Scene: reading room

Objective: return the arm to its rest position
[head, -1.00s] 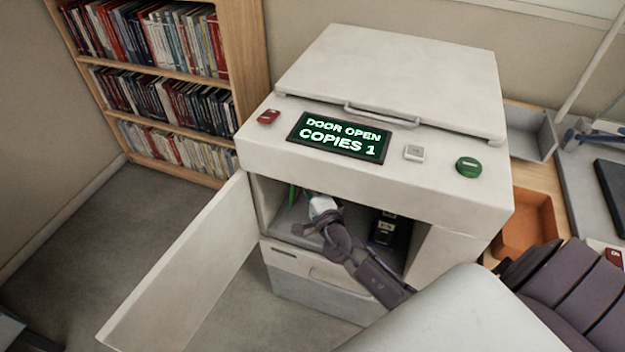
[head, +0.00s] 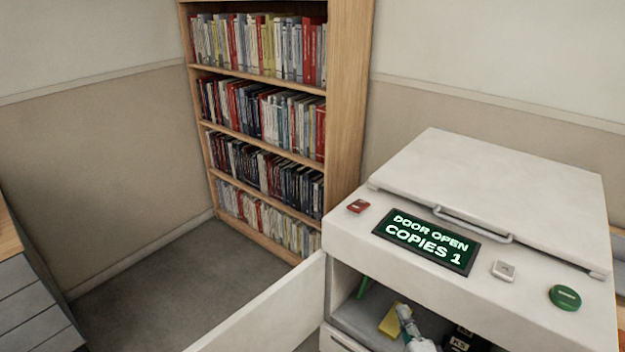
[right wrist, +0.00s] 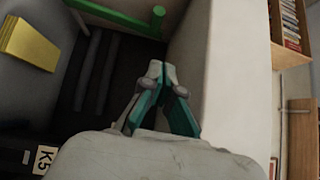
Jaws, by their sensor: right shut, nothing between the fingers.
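My right gripper (head: 404,313) is inside the open front compartment of the white copier (head: 480,180), at the bottom of the head view. In the right wrist view its fingers (right wrist: 160,78) are shut with nothing between them, beside the pale wall of the compartment. A yellow block (head: 389,322) is by the gripper, and it also shows in the right wrist view (right wrist: 30,45). A green lever (head: 362,287) is to its left, and the green bar shows in the right wrist view (right wrist: 118,18). My right arm is mostly cut off below. My left gripper is not in view.
The copier door (head: 275,312) stands open to the left. The copier display (head: 428,240) reads DOOR OPEN, COPIES 1. A bookshelf (head: 345,120) stands behind, against the wall. The floor (head: 180,290) left of the door is clear. A label K5 (right wrist: 44,160) is near the wrist.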

